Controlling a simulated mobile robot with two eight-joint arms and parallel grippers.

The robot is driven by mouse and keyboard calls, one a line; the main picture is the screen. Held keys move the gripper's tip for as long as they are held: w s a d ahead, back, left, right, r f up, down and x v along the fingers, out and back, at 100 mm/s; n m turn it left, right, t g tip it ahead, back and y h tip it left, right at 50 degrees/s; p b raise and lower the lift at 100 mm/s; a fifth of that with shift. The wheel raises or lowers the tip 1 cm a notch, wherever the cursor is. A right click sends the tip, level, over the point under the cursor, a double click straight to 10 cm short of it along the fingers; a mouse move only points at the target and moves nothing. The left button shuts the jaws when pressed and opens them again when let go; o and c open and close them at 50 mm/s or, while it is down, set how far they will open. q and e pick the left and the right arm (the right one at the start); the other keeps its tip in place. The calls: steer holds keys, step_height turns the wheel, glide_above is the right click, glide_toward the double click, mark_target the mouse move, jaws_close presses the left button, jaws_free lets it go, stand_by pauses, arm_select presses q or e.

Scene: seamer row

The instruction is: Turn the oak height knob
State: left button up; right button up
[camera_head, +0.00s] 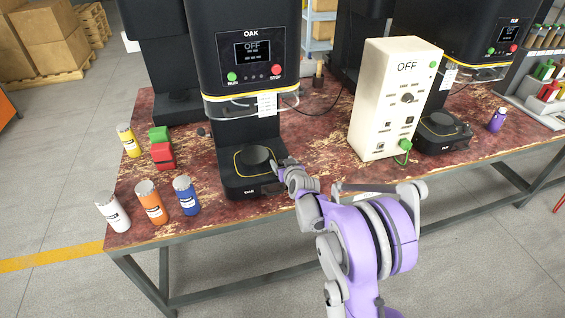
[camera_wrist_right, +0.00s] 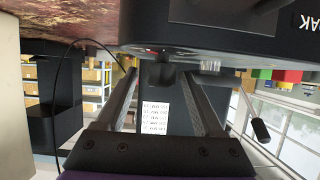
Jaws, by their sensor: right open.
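The black OAK seamer (camera_head: 243,50) stands on the worn red table, with its low base (camera_head: 250,183) carrying a round black plate. My right gripper (camera_head: 281,166) is at the right side of that base, its arm coming in from the lower right. In the right wrist view, which looks upside down, the two fingers (camera_wrist_right: 161,76) are apart, close to the dark base. A small dark stub, perhaps the height knob (camera_wrist_right: 160,73), shows between the fingertips; I cannot tell whether they touch it. In the head view the knob cannot be made out. My left gripper is not in view.
A cream control box (camera_head: 392,98) reading OFF stands to the right, near another seamer. A paper tag (camera_head: 267,104) hangs from the machine.

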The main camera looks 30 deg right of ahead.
steer(key=v, duration=1)
steer(key=shift+s, duration=0.3)
steer(key=shift+a, duration=0.1)
steer(key=s+a+r+n+g+y+p, duration=0.25)
steer(key=s+a+r+g+p, duration=0.2)
steer(key=s+a, duration=0.9)
steer(key=s+a+g+p, duration=0.1)
steer(key=s+a, duration=0.1)
steer(key=s, duration=0.5)
steer(key=s+a+g+p, duration=0.2)
steer(key=s+a, duration=0.1)
steer(key=s, duration=0.5)
steer(key=shift+s, duration=0.25)
